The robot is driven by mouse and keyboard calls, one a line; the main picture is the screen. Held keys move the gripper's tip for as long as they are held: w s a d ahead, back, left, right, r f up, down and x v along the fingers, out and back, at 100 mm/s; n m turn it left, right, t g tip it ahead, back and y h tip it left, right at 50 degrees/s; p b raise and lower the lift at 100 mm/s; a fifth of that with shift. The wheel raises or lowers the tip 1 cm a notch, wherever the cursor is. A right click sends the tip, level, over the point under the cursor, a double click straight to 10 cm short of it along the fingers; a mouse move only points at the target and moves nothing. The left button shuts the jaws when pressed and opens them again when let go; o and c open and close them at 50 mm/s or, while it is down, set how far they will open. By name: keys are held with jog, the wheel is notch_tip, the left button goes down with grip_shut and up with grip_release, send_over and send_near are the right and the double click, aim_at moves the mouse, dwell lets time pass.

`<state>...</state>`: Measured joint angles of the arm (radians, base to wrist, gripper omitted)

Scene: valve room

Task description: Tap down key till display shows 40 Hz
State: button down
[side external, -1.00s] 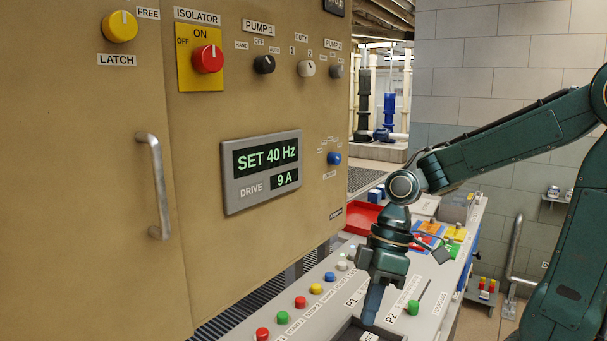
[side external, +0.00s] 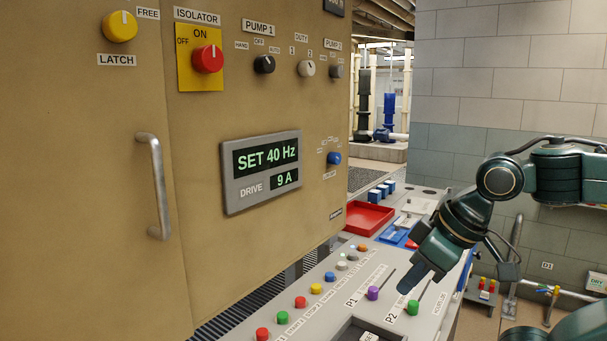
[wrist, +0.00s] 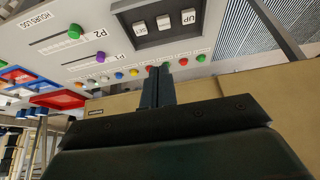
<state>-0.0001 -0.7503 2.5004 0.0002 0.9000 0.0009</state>
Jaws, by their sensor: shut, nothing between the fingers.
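The drive display (side external: 266,168) on the tan cabinet reads SET 40 Hz, with 9 A below. The dark keypad (side external: 352,332) is cut off by the bottom edge of the side view. In the wrist view the keypad housing (wrist: 150,39) holds three pale keys: the UP key (wrist: 189,17), a middle key (wrist: 163,22) with unclear lettering, and the SET key (wrist: 140,28). My gripper (side external: 405,289) is shut and empty, tilted above the desk near the P2 slider, apart from the keypad. Its fingers also show in the wrist view (wrist: 159,72).
A purple slider knob (side external: 373,292) and a green slider knob (side external: 412,307) stand on the desk near my gripper. A row of coloured buttons (side external: 301,302) lies left of them. A red tray (side external: 368,218) and blue-edged bins are farther back.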

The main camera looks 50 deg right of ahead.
dwell(0.5)
jog(key=c, duration=1.3)
grip_release()
jog(key=shift+w+r, duration=0.1)
jog(key=shift+r, duration=0.05)
jog(key=shift+c, duration=0.2)
jog(key=o, duration=0.7)
jog(key=shift+w+d+r+g, duration=0.2)
jog(key=shift+w+r+g, duration=0.1)
jog(key=shift+r, duration=0.1)
jog(key=o, duration=0.6)
jog(key=shift+w+d+r+g, duration=0.3)
jog(key=shift+w+r+g, duration=0.3)
jog(key=shift+w+r, duration=0.2)
jog(key=shift+o, duration=0.2)
jog(key=w+d+r+g, duration=0.3)
jog(key=w+r, duration=0.1)
jog(key=w, duration=0.1)
jog(key=shift+r+g, duration=0.3)
jog(key=shift+g, duration=0.1)
jog(key=shift+f, duration=0.15)
notch_tip(320, 180, down, 10)
